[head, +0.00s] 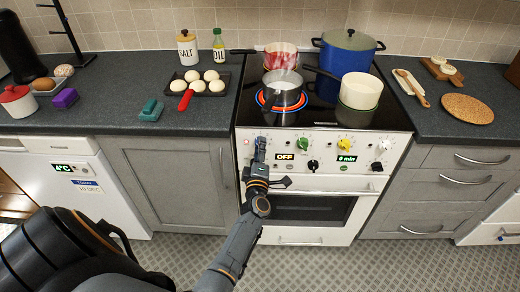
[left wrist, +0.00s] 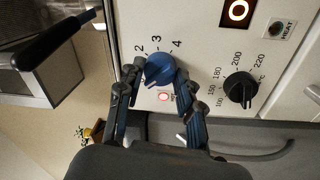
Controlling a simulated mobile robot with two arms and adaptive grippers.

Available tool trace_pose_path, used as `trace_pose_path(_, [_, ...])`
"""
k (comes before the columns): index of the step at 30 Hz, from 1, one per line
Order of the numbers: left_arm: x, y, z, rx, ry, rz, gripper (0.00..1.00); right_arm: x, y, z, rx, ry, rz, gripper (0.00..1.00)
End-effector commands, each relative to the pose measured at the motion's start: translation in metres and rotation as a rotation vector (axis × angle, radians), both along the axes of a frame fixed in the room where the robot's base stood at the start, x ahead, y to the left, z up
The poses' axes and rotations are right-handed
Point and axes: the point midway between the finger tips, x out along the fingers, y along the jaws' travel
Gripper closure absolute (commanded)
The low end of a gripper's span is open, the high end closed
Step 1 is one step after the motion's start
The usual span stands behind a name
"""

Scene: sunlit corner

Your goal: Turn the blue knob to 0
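The blue knob (left wrist: 160,69) shows in the left wrist view on the stove's white front panel, with the figures 2, 3 and 4 printed around it. The fingertips of my left gripper (left wrist: 160,75) sit on either side of the knob and appear to touch it. A small red light (left wrist: 165,97) glows beside the knob. In the head view my left gripper (head: 260,153) is at the left end of the panel and hides the blue knob. The pointer's exact setting cannot be read. My right gripper is not in view.
The stove burner (head: 267,101) glows under a steel pot (head: 284,94). A black knob (left wrist: 240,88) is close to the gripper; green (head: 303,145) and yellow (head: 345,144) knobs are farther right. The oven handle (head: 335,192) runs below. Pots crowd the hob.

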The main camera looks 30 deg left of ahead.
Motion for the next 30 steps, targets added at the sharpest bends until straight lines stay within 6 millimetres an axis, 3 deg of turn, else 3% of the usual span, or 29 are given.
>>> trace_pose_path(1, [0.000, 0.000, 0.000, -0.001, 0.000, 0.001, 0.53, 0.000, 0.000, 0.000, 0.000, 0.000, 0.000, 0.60])
trace_pose_path(3, [0.000, 0.000, 0.000, 0.000, 0.000, 0.000, 0.42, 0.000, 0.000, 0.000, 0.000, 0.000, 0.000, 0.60])
trace_pose_path(14, [-0.005, -0.003, -0.001, 0.000, 0.002, -0.001, 0.42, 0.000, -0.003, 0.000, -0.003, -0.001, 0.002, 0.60])
trace_pose_path(24, [-0.051, -0.030, -0.005, 0.000, 0.002, 0.001, 0.42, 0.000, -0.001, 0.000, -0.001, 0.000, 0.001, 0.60])
trace_pose_path(30, [-0.064, -0.038, -0.006, 0.000, 0.000, 0.000, 0.42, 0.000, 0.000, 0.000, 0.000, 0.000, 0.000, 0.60])
